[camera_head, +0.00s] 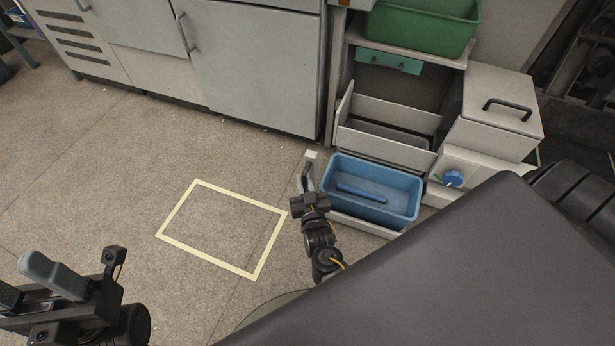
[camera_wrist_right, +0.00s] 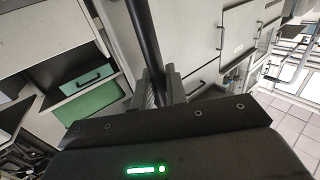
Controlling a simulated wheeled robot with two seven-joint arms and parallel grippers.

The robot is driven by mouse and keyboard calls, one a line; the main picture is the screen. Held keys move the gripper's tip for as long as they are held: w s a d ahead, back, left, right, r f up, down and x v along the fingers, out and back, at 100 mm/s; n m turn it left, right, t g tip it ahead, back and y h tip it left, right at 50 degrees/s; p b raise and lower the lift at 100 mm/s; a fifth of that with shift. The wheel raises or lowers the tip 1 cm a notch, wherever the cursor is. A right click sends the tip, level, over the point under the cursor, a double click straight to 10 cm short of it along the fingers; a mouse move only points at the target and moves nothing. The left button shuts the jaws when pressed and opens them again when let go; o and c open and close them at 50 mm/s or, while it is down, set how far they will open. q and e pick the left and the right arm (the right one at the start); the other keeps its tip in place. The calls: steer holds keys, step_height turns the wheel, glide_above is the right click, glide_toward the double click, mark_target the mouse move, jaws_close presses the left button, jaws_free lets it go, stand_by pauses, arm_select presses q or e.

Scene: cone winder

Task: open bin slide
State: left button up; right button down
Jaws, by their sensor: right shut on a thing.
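The bin slide (camera_head: 368,228) is a light tray low in the white cabinet at the right, standing out from it. A blue bin (camera_head: 400,205) sits on it with a long blue piece (camera_head: 361,192) inside. My right gripper (camera_head: 309,163) is at the slide's left front side, pointing away from me. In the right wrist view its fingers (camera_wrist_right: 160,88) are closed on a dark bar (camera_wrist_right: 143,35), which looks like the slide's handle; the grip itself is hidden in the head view. My left gripper (camera_head: 35,285) is at the lower left, away from the slide; its jaw gap is unclear.
A white open drawer (camera_head: 385,150) is above the blue bin, and a green bin (camera_head: 422,28) stands higher. A white box with black handle (camera_head: 498,110) and a blue knob (camera_head: 453,178) are at the right. The yellow floor outline (camera_head: 222,263) encloses bare floor.

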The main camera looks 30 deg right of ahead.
steer(key=shift+s+a+f, duration=0.15)
steer(key=shift+a, duration=0.15)
steer(key=c, duration=1.5)
jaws_free()
steer(key=shift+d, duration=0.15)
